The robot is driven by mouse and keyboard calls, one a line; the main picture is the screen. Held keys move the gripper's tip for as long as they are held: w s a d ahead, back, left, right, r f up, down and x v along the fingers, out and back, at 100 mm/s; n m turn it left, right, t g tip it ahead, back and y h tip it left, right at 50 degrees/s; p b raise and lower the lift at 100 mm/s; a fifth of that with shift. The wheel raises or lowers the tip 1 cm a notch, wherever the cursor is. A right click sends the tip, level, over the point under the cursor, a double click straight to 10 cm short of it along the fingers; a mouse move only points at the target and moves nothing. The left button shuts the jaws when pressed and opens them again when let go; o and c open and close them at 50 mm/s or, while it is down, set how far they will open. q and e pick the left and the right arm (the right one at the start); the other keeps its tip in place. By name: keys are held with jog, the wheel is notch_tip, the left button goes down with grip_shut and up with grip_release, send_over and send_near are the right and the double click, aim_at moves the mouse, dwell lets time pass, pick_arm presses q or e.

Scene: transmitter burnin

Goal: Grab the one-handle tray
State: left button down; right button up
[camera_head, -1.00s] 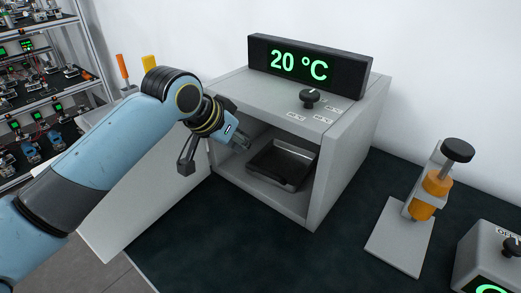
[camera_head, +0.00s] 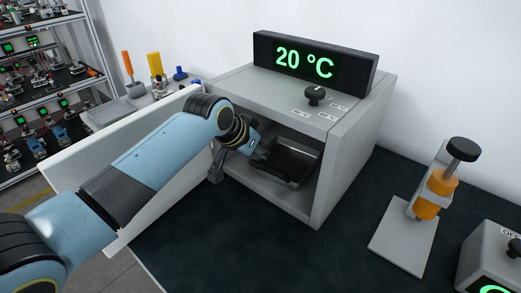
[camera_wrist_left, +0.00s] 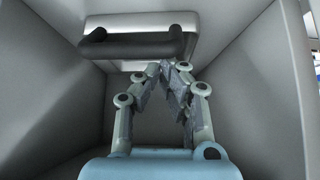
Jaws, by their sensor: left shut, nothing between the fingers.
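My left gripper (camera_head: 262,153) reaches through the oven opening, at the tray's left side. In the left wrist view the gripper (camera_wrist_left: 175,68) is shut and empty, its fingertips just below the right part of the handle. I cannot tell whether they touch it. The arm hides part of the opening. My right gripper is not in view.
The oven door (camera_head: 85,165) stands open at the left, behind my left arm. A 20 °C display (camera_head: 315,62) and a black knob (camera_head: 314,94) sit on top of the oven. An orange clamp fixture (camera_head: 428,205) stands at the right. The dark mat in front is clear.

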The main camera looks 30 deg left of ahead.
pick_arm(q)
jog(key=s+p, duration=0.4)
jog(key=s, duration=0.2)
jog(key=shift+a, duration=0.45)
jog(key=shift+p, duration=0.3)
